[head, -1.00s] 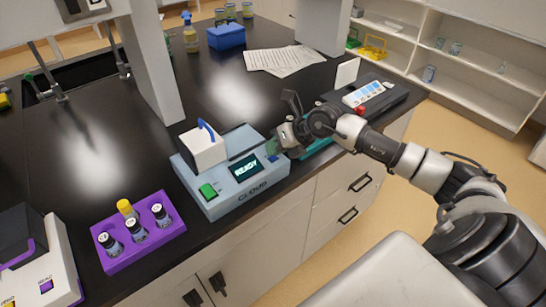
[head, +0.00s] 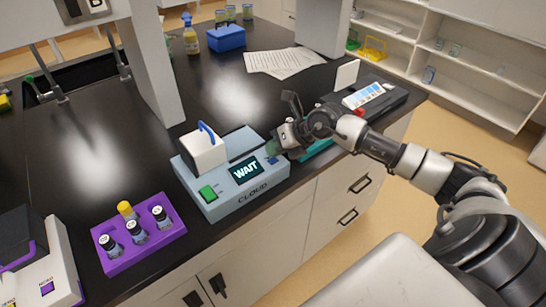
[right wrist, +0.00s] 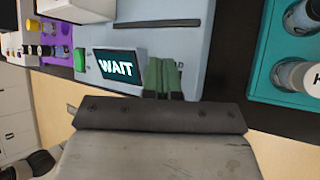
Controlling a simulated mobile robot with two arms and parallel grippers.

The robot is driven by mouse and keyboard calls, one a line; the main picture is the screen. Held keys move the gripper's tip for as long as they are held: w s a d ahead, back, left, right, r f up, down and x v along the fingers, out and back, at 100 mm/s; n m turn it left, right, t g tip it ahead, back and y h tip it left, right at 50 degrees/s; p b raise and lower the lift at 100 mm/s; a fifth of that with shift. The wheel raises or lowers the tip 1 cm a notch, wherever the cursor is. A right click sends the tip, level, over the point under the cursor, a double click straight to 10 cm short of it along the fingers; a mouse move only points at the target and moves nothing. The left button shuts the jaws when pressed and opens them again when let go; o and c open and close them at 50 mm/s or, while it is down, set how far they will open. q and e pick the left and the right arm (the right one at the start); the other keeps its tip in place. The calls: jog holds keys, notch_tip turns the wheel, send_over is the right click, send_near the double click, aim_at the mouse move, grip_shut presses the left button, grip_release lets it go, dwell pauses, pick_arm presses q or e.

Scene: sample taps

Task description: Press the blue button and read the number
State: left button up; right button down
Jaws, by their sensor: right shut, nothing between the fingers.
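The light blue-grey cloud meter (head: 222,200) stands on the black bench, with a green button (head: 208,192) at its left and a lit display (head: 246,170) reading "WAIT". The display also reads "WAIT" in the right wrist view (right wrist: 118,66). The blue button (head: 271,159) is at the right end of the meter's front panel. My right gripper (head: 276,147) is shut and empty, with its green fingertips at the blue button. In the right wrist view the fingertips (right wrist: 163,76) hide the button, so I cannot tell whether they touch it. My left gripper is not in view.
A purple rack (head: 172,231) with capped vials stands left of the meter. A teal rack (head: 320,148) is close to the right of my right gripper and also shows in the right wrist view (right wrist: 262,65). A grey device (head: 385,97) stands beyond it.

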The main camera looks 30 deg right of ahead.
aim_at(275, 158)
jog(key=shift+r, duration=0.3)
jog(key=shift+r+p, duration=1.85)
jog(key=shift+r, duration=0.7)
